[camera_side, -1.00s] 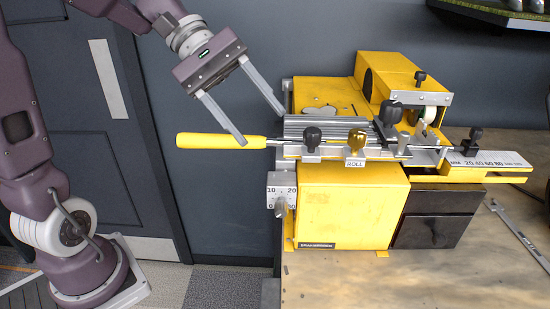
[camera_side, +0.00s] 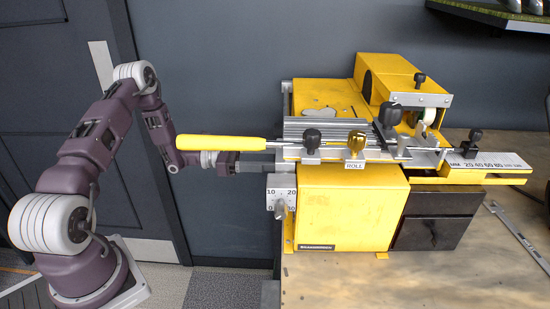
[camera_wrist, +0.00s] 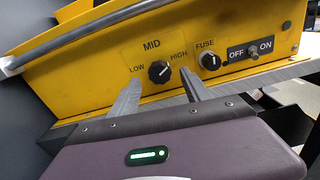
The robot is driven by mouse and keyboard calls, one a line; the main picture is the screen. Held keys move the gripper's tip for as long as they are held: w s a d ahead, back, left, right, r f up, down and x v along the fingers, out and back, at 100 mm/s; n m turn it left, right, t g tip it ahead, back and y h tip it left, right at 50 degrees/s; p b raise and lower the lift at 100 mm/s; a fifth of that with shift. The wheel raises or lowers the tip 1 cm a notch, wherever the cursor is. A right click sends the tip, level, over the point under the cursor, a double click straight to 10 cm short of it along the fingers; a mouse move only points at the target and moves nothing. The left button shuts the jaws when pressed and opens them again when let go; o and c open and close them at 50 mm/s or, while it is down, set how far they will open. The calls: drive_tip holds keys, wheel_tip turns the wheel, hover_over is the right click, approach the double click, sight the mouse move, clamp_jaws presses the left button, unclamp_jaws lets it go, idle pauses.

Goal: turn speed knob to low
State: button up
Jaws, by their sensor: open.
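The speed knob (camera_wrist: 159,72) is a black round knob on the yellow side panel (camera_wrist: 100,75), with LOW at its left, MID above and HIGH at its right. Its pale mark seems to point up and right, though it is small. My gripper (camera_wrist: 160,77) is open, its two grey fingers reaching toward the panel on either side of the knob. I cannot tell whether they touch it. In the side view my gripper (camera_side: 258,165) is level at the machine's left end, partly behind the yellow handle (camera_side: 222,143). The knob is hidden there.
A fuse knob (camera_wrist: 210,61) and an OFF/ON switch (camera_wrist: 254,50) sit right of the speed knob. A metal rod (camera_wrist: 90,35) runs above the panel. The yellow machine (camera_side: 350,205) stands on a wooden bench (camera_side: 400,285). A numbered dial plate (camera_side: 281,190) is on its left front.

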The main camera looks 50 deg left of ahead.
drive_tip(key=shift+x, duration=1.2)
clamp_jaws()
